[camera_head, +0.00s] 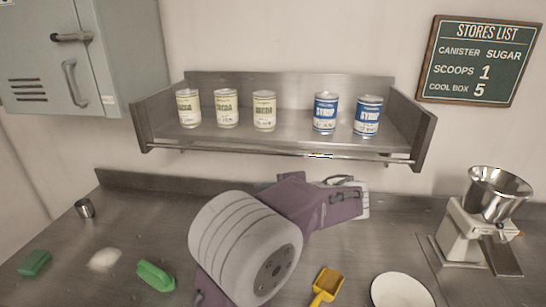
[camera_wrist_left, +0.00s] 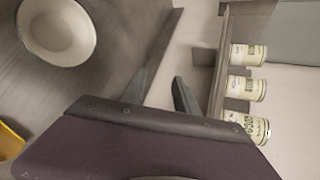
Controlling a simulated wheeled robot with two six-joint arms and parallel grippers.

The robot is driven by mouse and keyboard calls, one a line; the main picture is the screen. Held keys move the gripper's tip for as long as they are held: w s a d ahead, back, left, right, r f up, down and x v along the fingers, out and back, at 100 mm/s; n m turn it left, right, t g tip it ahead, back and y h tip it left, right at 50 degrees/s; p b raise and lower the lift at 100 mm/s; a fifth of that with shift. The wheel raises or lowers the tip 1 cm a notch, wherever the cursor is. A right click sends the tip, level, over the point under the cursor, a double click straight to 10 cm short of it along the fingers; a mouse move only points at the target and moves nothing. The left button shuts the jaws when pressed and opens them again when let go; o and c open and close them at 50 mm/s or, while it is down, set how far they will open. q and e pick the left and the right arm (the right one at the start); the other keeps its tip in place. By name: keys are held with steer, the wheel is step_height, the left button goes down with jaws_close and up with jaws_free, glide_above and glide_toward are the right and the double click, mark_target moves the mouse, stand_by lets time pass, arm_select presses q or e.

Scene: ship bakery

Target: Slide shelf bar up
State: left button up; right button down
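The shelf bar (camera_head: 270,153) is a thin metal rod along the front of the steel wall shelf (camera_head: 290,138), running between its two end plates. My left gripper (camera_wrist_left: 160,92) shows in the left wrist view with its two dark fingers apart and nothing seen between them. The shelf's edge (camera_wrist_left: 219,70) lies just right of the fingers there; I cannot tell whether they touch it. In the head view a purple and white arm of mine stands below the shelf, and its fingertips are not clear. My right gripper is not seen.
On the shelf stand cream cans (camera_head: 226,108) and blue syrup cans (camera_head: 325,113). On the counter are a yellow scoop (camera_head: 326,284), a white dish (camera_head: 400,291), a grinder (camera_head: 462,228), green brushes (camera_head: 156,275) and a metal cup (camera_head: 85,208). A grey cabinet (camera_head: 85,55) hangs left.

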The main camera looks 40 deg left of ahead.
mark_target(276, 153)
arm_select(q)
steer(key=w+d+r+t+y+b, duration=0.1)
steer(key=w+d+r+t+y, duration=0.25)
steer(key=w+r, duration=0.4)
steer(key=shift+g+h, duration=0.25)
steer(key=shift+g, duration=0.1)
steer(key=x, duration=0.2)
steer(key=p+x, duration=0.1)
steer(key=x, duration=0.1)
steer(key=p+x, duration=0.1)
steer(key=x, duration=0.2)
steer(key=shift+a+r, duration=0.1)
steer(key=shift+r, duration=0.3)
steer(key=shift+w+a+f+m, duration=0.2)
steer(key=shift+a+m, duration=0.1)
steer(key=shift+a, duration=0.25)
jaws_close()
